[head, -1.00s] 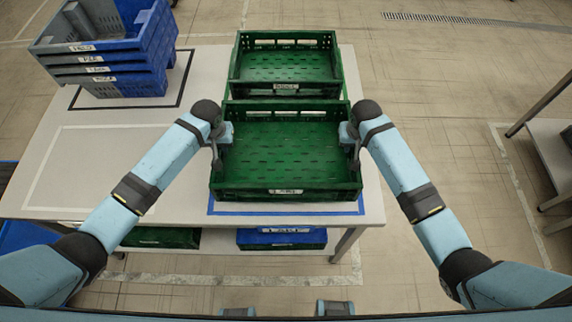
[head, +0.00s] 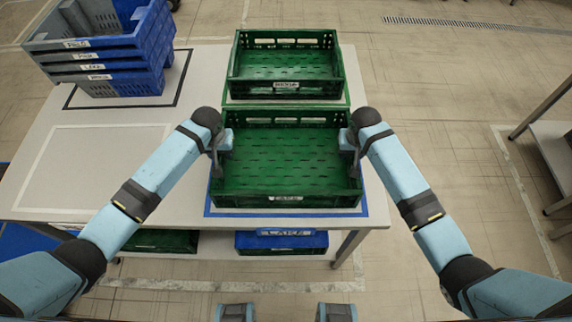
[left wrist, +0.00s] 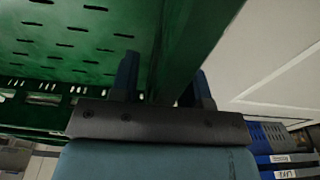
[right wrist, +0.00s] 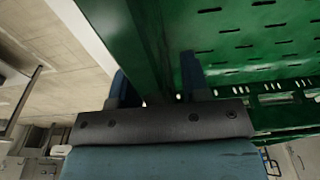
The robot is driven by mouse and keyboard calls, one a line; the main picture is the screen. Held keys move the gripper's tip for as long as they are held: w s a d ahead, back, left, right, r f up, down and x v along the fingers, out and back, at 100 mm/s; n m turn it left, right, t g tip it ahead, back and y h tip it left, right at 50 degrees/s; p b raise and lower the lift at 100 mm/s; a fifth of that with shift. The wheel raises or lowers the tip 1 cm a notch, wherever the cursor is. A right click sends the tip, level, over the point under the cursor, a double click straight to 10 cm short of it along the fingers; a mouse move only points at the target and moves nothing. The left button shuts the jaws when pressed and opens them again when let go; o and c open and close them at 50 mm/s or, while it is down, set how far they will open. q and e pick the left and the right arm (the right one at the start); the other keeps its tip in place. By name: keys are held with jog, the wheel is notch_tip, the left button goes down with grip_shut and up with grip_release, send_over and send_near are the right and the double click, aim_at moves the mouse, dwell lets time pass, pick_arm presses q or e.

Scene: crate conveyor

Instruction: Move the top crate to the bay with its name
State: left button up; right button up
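A green crate (head: 288,205) is at the front right of the white table, inside a blue outlined bay (head: 350,213). It looks level; I cannot tell whether it touches the table. Its front name label (head: 287,198) is too small to read surely. My left gripper (head: 222,147) has its fingers on both sides of the left wall, seen close in the left wrist view (left wrist: 165,88). My right gripper (head: 349,147) holds the right wall the same way, seen in the right wrist view (right wrist: 155,88). Both look shut on the walls. The crate is empty.
Another empty green crate (head: 285,91) stands just behind, in a green outline. A stack of blue crates (head: 120,88) stands in a black outline at the back left. A white outlined bay (head: 95,168) is bare. More crates sit on the shelf below, one blue (head: 282,241).

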pick_arm(q)
jog(key=r, duration=0.4)
jog(key=s+r, duration=0.1)
jog(key=r, duration=0.6)
jog(key=shift+s+r, duration=0.2)
jog(key=shift+r, duration=0.25)
pick_arm(e)
jog(key=shift+r, duration=0.15)
jog(key=r, duration=0.4)
jog(key=s+r, duration=0.1)
jog(key=r, duration=0.6)
jog(key=shift+s+r, duration=0.2)
jog(key=shift+r, duration=0.1)
pick_arm(q)
jog(key=shift+s, duration=0.1)
